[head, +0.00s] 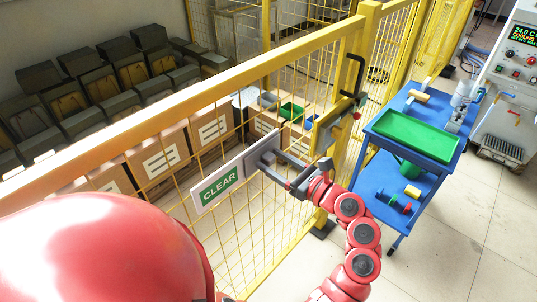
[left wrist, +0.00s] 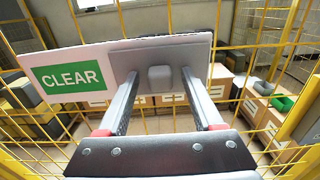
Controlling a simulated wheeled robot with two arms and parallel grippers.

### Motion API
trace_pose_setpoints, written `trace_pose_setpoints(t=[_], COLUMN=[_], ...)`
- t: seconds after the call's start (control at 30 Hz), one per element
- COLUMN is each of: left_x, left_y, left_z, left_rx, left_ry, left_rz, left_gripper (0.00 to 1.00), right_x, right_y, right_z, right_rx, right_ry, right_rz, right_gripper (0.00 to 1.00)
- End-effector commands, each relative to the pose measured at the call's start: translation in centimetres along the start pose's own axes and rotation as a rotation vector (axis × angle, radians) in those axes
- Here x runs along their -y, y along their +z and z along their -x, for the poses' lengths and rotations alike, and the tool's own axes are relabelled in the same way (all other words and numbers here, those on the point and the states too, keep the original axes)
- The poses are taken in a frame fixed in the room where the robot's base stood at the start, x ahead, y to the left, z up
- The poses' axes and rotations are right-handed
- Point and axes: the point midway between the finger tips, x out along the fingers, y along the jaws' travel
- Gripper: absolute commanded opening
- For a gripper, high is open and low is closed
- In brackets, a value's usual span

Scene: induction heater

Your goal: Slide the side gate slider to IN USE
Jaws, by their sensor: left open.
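The side gate slider (head: 262,146) is a grey plate on the yellow mesh fence, with a grey knob (left wrist: 160,77) in its middle. A white panel with a green CLEAR label (head: 219,186) shows to its left; the label also shows in the left wrist view (left wrist: 72,77). No IN USE wording is visible. My left gripper (head: 268,161) is open in front of the plate. In the left wrist view its fingers (left wrist: 159,82) reach toward the plate on either side of the knob, with visible gaps. Contact with the plate cannot be told. My right gripper is not in view.
The yellow fence rail (head: 180,107) runs above the slider. A black gate handle (head: 354,76) is on the post to the right. A blue cart (head: 383,152) with a green tray (head: 415,136) stands farther right. Cardboard boxes (head: 160,160) lie behind the mesh.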

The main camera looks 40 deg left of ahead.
Motion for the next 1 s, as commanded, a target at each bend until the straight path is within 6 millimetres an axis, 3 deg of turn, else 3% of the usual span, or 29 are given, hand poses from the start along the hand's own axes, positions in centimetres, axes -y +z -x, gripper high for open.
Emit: trace_pose_setpoints(t=[0.2, 0.57, 1.0], left_x=[0.0, 0.0, 0.0], left_y=[-0.02, 0.0, 0.02], left_z=[0.0, 0.01, 0.01], left_rx=[0.0, 0.0, 0.0], left_ry=[0.0, 0.0, 0.0], left_rz=[0.0, 0.001, 0.001], left_gripper=[0.66, 0.01, 0.0], right_x=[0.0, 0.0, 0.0], right_y=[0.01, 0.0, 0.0], right_z=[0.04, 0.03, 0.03], right_rx=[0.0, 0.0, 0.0], right_ry=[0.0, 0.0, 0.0], right_rz=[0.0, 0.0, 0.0], right_gripper=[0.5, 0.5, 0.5])
